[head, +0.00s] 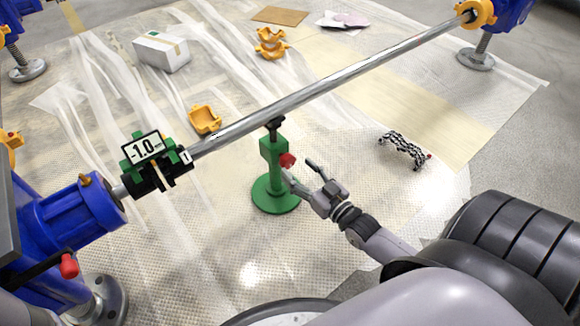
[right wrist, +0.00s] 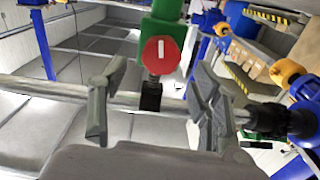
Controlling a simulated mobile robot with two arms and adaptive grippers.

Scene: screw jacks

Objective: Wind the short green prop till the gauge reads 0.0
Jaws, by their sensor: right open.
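The short green prop (head: 272,187) stands upright on its round base under the long metal shaft (head: 325,87). Its black head is at the shaft's underside; I cannot tell whether they touch. A red knob (head: 287,160) sits on its side; in the right wrist view the knob (right wrist: 160,55) shows a white mark. The gauge (head: 143,148), in a green clamp on the shaft's left end, reads -1.0. My right gripper (head: 301,170) is open, just right of the knob. In the right wrist view its fingers lie either side of the knob, apart from it. My left gripper is out of view.
Blue stands with orange parts (head: 480,12) hold the shaft's ends. A blue jack with a red-tipped handle (head: 68,265) is at lower left. Orange saddles (head: 204,120), a white box (head: 161,52) and a chain (head: 403,149) lie on the sheeted floor. The floor around the prop is clear.

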